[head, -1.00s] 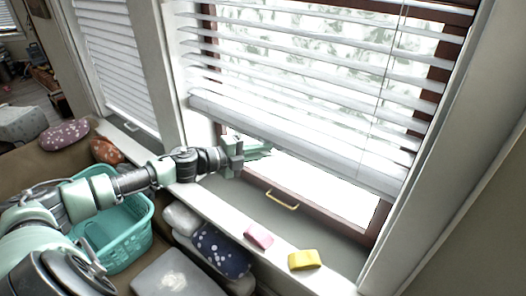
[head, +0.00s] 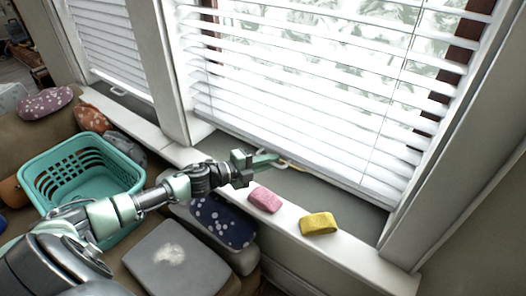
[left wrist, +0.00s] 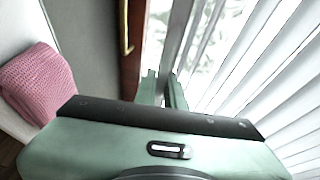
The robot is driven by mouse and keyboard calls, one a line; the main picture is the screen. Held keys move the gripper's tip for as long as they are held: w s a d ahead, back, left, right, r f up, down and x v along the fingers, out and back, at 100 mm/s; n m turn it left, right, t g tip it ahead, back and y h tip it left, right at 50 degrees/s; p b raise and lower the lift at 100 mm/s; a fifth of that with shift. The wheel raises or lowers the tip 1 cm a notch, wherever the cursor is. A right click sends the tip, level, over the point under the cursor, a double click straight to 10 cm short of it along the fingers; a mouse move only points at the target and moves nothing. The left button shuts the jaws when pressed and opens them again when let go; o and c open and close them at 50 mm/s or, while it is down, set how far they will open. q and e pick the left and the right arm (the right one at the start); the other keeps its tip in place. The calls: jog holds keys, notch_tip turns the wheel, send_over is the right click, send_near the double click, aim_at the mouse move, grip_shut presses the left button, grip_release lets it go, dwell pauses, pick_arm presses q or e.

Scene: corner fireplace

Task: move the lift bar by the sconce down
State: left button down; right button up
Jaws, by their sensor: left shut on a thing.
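The lift bar (head: 338,181) is the white bottom rail of the large window blind. It hangs low, near the sill, and slopes down to the right in the head view. My left gripper (head: 262,158) is shut on the bar at its near edge, left of its middle. In the left wrist view the two greenish fingers (left wrist: 163,90) close around the pale bar (left wrist: 178,35), which runs away from me beside the slats. The grip point itself is partly hidden by the fingers. My right gripper is not in view, and no sconce shows.
A brass handle (left wrist: 126,28) sits on the window frame beside the gripper. A teal basket (head: 85,170) and cushions (head: 222,220) are below, left of the ledge.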

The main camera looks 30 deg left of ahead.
pick_arm(q)
notch_tip(320, 180, down, 2)
jog(key=shift+b, duration=0.3)
jog(key=c, duration=1.5)
grip_release()
jog(key=shift+r, duration=0.15)
jog(key=shift+b+v, duration=0.3)
jog(key=shift+v, duration=3.65)
